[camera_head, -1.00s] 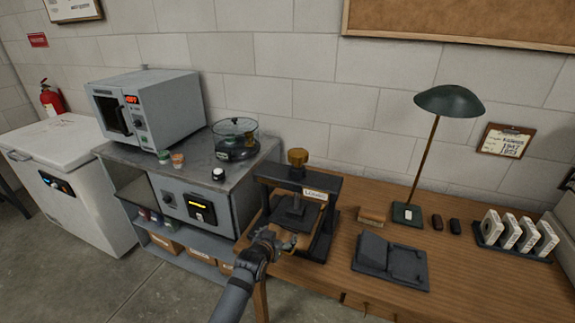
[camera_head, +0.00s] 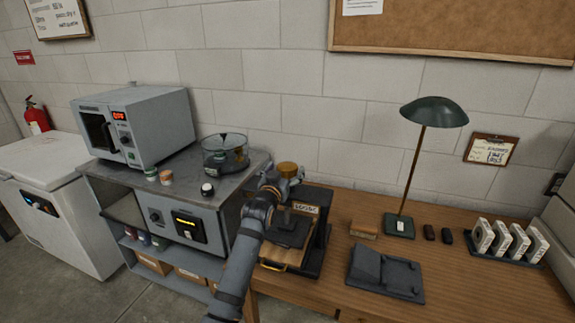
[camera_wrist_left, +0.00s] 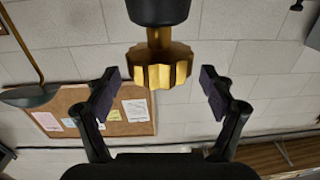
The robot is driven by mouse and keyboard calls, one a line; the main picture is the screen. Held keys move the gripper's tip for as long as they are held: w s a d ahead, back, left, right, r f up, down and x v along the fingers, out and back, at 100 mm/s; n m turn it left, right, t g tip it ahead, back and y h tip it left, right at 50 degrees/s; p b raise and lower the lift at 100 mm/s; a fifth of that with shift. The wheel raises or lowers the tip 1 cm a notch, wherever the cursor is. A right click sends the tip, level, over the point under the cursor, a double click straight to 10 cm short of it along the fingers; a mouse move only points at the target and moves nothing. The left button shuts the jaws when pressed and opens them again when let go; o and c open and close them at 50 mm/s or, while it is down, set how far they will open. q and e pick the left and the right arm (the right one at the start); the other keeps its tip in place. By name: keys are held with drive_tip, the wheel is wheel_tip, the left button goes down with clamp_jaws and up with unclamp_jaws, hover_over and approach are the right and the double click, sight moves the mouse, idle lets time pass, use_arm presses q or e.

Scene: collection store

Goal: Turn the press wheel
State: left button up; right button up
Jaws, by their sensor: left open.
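The press wheel is a ridged brass knob (camera_head: 288,169) on top of the dark press (camera_head: 318,232) on the wooden table. My left gripper (camera_head: 281,180) is raised to the height of the knob, just in front of it, and partly hides the press frame. In the left wrist view the picture is upside down; the knob (camera_wrist_left: 160,68) lies ahead, between and beyond the two spread fingers of my left gripper (camera_wrist_left: 158,90). The fingers are open and no contact with the knob shows. My right gripper is not in view.
A grey cabinet (camera_head: 165,190) with a microwave (camera_head: 140,125) and a glass-lidded device (camera_head: 225,152) stands left of the press. A green lamp (camera_head: 434,112), a black plate-like item (camera_head: 386,272) and a rack (camera_head: 503,242) are to the right.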

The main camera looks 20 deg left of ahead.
use_arm(q)
drive_tip(key=shift+w, duration=1.2)
drive_tip(key=c, duration=1.2)
drive_tip(key=shift+o, duration=0.2)
drive_tip(key=shift+a+m+h+p, duration=0.1)
drive_tip(key=shift+m+h+p, duration=0.3)
drive_tip(key=shift+h, duration=0.3)
drive_tip(key=m+h+b, duration=0.1)
drive_tip(key=b, duration=0.2)
drive_tip(key=m+h+b, duration=0.1)
drive_tip(key=h+b, duration=0.1)
drive_tip(key=b, duration=0.1)
drive_tip(key=shift+f+g, duration=0.3)
drive_tip(key=shift+f, duration=0.05)
drive_tip(key=shift+r+m+h+b, duration=0.25)
drive_tip(key=shift+m+h+b, duration=0.1)
drive_tip(key=shift+h, duration=0.15)
drive_tip(key=shift+r, duration=0.1)
